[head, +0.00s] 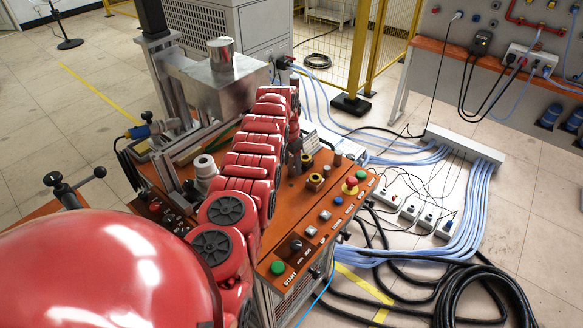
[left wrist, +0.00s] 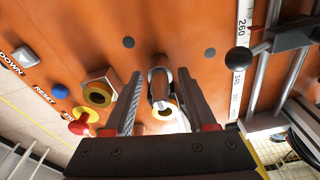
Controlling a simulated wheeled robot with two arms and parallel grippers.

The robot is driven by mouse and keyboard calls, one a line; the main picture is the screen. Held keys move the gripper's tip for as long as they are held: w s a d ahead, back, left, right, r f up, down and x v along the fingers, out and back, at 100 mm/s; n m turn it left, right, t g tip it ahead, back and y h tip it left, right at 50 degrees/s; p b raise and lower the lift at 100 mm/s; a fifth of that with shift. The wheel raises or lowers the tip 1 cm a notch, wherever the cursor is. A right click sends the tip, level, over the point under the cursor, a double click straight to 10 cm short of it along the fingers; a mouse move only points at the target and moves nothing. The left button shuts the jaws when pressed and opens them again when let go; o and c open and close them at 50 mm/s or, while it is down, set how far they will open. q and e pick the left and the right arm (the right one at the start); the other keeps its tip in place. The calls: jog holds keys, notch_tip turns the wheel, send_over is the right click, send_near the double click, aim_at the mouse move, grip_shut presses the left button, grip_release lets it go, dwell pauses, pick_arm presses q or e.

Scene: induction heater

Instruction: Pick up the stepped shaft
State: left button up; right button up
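In the left wrist view, the stepped shaft (left wrist: 158,80) is a grey metal cylinder end-on to the camera, with a brass-yellow ring near it. It stands on the orange panel (left wrist: 200,30). My left gripper (left wrist: 160,100) is open, one finger on each side of the shaft; whether a finger touches it I cannot tell. In the head view my left gripper (head: 295,158) points down over the orange panel beside the brass hex fitting (head: 315,182); the shaft is hard to make out there, largely hidden by the gripper and arm. My right gripper is out of view.
The brass hex fitting also shows in the left wrist view (left wrist: 97,93). A red emergency knob (head: 350,185) and several buttons line the panel's right side. A metal block (head: 205,85) stands behind. A black knob (left wrist: 238,60) and rails lie right of the gripper.

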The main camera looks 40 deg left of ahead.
pick_arm(q)
grip_shut()
dwell(0.3)
